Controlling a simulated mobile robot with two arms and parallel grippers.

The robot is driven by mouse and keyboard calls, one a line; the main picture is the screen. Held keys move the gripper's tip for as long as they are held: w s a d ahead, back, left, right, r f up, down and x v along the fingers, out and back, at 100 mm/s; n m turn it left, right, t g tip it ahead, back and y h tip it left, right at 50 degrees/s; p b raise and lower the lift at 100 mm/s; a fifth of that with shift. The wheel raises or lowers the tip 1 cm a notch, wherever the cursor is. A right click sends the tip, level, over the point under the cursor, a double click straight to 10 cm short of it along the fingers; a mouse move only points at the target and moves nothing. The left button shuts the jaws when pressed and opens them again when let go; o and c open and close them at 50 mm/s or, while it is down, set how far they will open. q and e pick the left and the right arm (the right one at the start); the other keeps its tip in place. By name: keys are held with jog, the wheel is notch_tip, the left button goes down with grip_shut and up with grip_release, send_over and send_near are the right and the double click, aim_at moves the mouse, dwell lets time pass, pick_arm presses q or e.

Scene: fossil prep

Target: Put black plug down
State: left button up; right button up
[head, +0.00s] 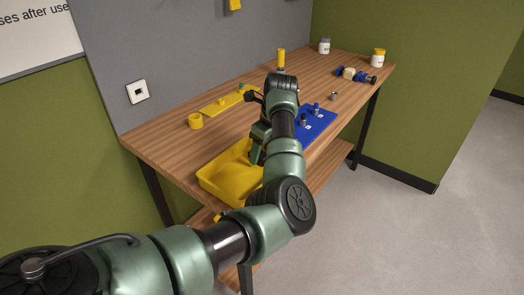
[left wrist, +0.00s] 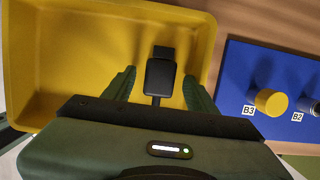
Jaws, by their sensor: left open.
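The black plug (left wrist: 160,76) is in the left wrist view, over the floor of the yellow tray (left wrist: 60,50). My left gripper (left wrist: 159,80) is open, with one green finger on each side of the plug. Gaps show between the plug and both fingers. I cannot tell whether the plug rests on the tray floor. In the head view, my left gripper (head: 256,154) is low at the yellow tray (head: 213,186), and my arm hides part of it. The plug cannot be made out there. My right gripper is in neither view.
A blue board (head: 322,117) with several pegs lies right of the tray; a yellow peg (left wrist: 271,101) by label B3 is close. Jars (head: 377,58) and a blue stand (head: 363,78) are at the far end.

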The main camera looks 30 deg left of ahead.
pick_arm(q)
jog(key=shift+r, duration=0.15)
jog(key=b+v, duration=0.2)
jog(key=v, duration=1)
